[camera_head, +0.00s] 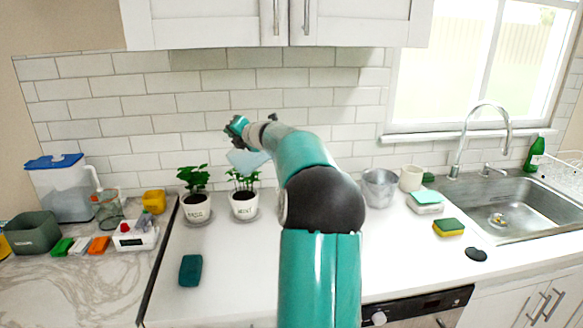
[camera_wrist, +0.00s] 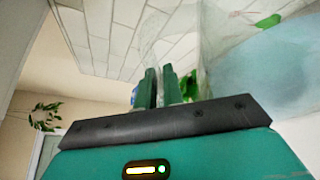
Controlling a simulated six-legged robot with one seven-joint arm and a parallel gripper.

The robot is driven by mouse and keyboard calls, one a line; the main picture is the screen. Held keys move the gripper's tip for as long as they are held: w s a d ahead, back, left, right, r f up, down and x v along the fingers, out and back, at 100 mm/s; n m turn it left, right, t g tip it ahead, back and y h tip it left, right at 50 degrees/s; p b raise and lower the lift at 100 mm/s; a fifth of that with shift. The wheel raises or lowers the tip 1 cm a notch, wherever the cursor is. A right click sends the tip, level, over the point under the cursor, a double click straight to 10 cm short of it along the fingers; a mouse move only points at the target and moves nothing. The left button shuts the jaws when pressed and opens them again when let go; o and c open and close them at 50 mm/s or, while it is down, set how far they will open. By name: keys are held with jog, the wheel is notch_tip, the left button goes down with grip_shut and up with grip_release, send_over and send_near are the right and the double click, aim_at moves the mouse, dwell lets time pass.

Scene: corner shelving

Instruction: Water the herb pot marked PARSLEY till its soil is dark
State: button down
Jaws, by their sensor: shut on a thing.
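Two white herb pots with green plants stand on saucers near the back wall in the head view: a left pot (camera_head: 197,210) and a right pot (camera_head: 244,207). Each has dark lettering, too small to read for certain. My gripper (camera_head: 236,127) is above the right pot; its fingers also show in the wrist view (camera_wrist: 160,88). It is shut on a clear vessel (camera_head: 249,161) with pale blue content, which hangs tilted just above the right plant. The vessel fills the right of the wrist view (camera_wrist: 265,75). I cannot tell the soil's colour or whether water is flowing.
A clear container with a blue lid (camera_head: 62,190), a glass jug (camera_head: 108,213), a white timer (camera_head: 135,236) and sponges stand at left. A teal block (camera_head: 190,270) lies in front of the pots. A metal pot (camera_head: 379,188) and sink (camera_head: 510,210) are right. Cabinets (camera_head: 205,22) hang above.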

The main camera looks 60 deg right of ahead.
jog(key=shift+s+d+f, duration=0.15)
jog(key=shift+d+f, duration=0.05)
jog(key=shift+d, duration=0.25)
jog(key=shift+s, duration=0.15)
jog(key=shift+a+r+b, duration=0.1)
jog(key=shift+b, duration=0.3)
jog(key=shift+d+m, duration=0.25)
jog(key=shift+m, duration=0.05)
jog(key=shift+s+a, duration=0.1)
jog(key=shift+s, duration=0.05)
jog(key=shift+b, duration=0.35)
